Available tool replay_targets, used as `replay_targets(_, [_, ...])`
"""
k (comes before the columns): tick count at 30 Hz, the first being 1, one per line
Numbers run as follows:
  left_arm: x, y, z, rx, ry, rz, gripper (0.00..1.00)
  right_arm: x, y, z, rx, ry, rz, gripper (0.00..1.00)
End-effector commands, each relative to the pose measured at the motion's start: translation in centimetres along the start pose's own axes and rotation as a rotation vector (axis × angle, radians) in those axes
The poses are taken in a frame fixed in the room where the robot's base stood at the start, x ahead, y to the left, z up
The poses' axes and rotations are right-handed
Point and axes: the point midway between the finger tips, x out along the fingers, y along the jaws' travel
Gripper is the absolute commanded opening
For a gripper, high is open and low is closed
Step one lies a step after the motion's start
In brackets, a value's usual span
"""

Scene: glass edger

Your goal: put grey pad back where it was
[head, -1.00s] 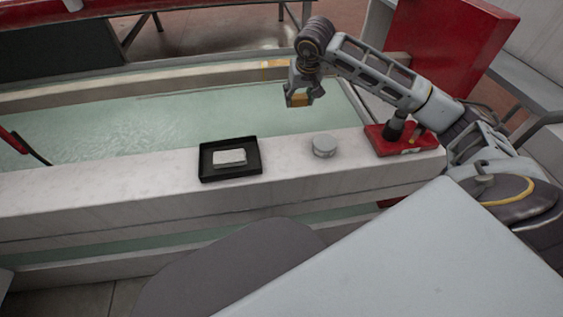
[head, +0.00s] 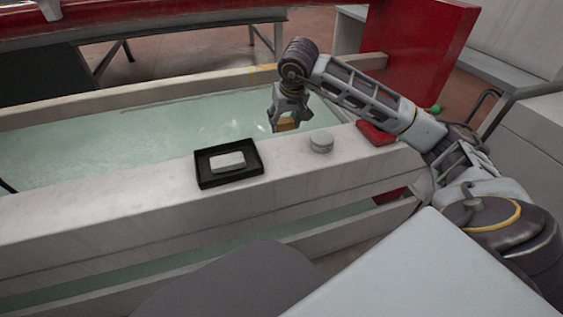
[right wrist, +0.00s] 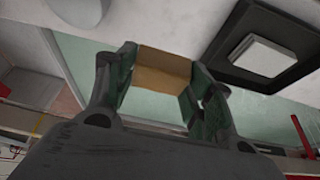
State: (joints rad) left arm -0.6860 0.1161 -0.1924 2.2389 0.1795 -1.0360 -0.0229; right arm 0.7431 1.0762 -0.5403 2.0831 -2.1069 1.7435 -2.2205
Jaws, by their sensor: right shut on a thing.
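My right gripper (head: 286,124) is shut on a tan block (head: 288,125) and holds it above the water trough, just beyond the ledge. The right wrist view shows the tan block (right wrist: 163,72) between both fingers. A light grey rectangular pad (head: 228,161) lies in a shallow black tray (head: 200,177) on the pale ledge, left of and nearer than the gripper. The pad (right wrist: 250,53) and tray (right wrist: 300,31) also show in the right wrist view, apart from the fingers. My left gripper is out of view.
A round grey tin (head: 321,142) stands on the ledge (head: 110,205) right of the tray, close to my right gripper. A red object (head: 375,133) lies at the ledge's right end. The trough (head: 130,132) holds greenish water. The ledge left of the tray is clear.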

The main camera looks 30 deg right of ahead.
Motion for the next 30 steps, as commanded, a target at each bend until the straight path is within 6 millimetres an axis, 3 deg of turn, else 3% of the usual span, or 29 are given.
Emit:
replay_targets(19, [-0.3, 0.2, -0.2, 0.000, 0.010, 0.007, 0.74, 0.4, -0.2, 0.4, -0.007, 0.001, -0.001, 0.34])
replay_targets(30, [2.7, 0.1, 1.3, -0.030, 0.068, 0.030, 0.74, 4.3, -0.2, 2.1, -0.007, -0.001, -0.002, 0.34])
